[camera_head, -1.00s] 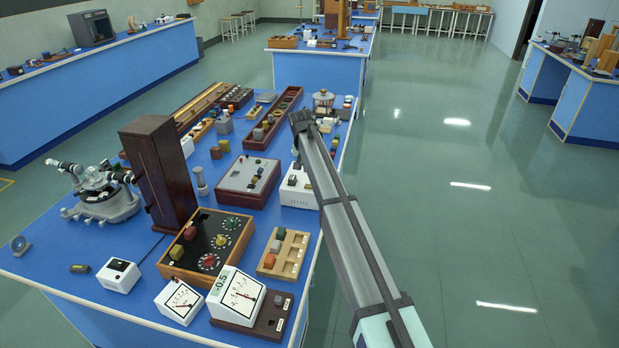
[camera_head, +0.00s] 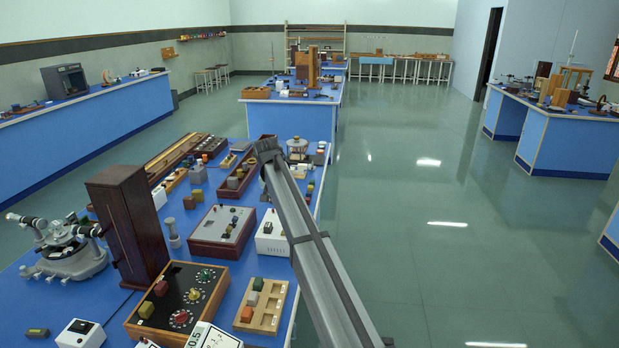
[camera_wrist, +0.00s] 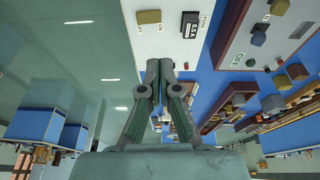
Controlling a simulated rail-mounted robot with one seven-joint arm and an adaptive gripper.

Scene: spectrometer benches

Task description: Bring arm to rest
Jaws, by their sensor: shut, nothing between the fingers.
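My gripper (camera_wrist: 160,80) shows in the wrist view with its two fingers together and nothing between them. In the head view my arm reaches up from the bottom over the right edge of the near blue bench (camera_head: 222,283). Its end covers part of the bench's right side. I cannot tell how far above the bench my gripper is.
The near bench holds a dark wooden column (camera_head: 130,225), a spectrometer (camera_head: 62,250), a dial panel (camera_head: 180,300), a red-sided box (camera_head: 222,230) and a wooden block tray (camera_head: 262,306). Open green floor (camera_head: 440,265) lies to the right. Other blue benches stand behind and at both sides.

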